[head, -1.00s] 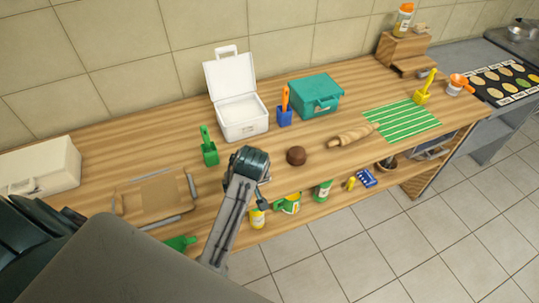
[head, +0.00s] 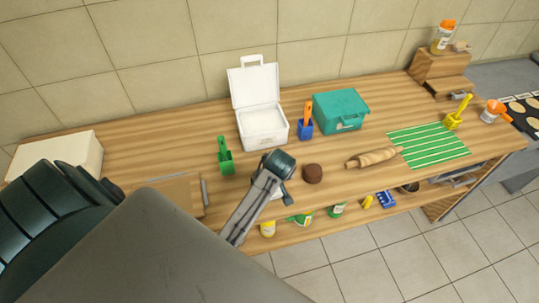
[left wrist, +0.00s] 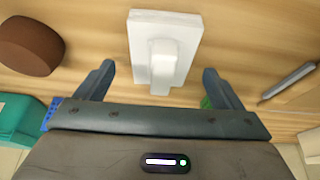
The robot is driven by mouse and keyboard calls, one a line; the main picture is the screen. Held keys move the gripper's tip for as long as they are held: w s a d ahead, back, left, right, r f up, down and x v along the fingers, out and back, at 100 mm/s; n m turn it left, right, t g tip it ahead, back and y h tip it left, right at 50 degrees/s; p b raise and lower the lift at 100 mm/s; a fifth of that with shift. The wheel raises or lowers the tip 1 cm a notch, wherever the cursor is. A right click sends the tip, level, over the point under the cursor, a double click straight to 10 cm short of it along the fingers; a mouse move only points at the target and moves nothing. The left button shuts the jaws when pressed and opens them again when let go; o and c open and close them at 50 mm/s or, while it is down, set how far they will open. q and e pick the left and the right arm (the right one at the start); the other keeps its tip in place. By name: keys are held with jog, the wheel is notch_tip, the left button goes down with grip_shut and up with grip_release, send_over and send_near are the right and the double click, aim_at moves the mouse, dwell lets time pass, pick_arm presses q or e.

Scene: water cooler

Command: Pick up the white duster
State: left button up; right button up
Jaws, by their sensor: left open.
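The white duster (left wrist: 165,45) lies on the wooden counter in the left wrist view, a flat white block with a raised white handle. My left gripper (left wrist: 158,74) is open, its two fingers apart on either side of the handle's near end in the picture; nothing is held. In the head view my left gripper (head: 274,182) is over the counter just left of a brown ball, and it hides most of the duster there. My right gripper is not in view.
A rolling pin (head: 373,158) lies to the right.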

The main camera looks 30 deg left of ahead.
pick_arm(q)
jog(key=shift+x, duration=0.95)
jog(key=shift+a+f+p, duration=0.2)
jog(key=shift+a+p, duration=0.05)
jog(key=shift+p, duration=0.05)
jog(key=shift+f, duration=0.1)
jog(key=shift+c, duration=0.2)
jog(key=c, duration=1)
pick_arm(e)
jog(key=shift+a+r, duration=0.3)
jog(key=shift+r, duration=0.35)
pick_arm(q)
jog(key=shift+c, duration=0.2)
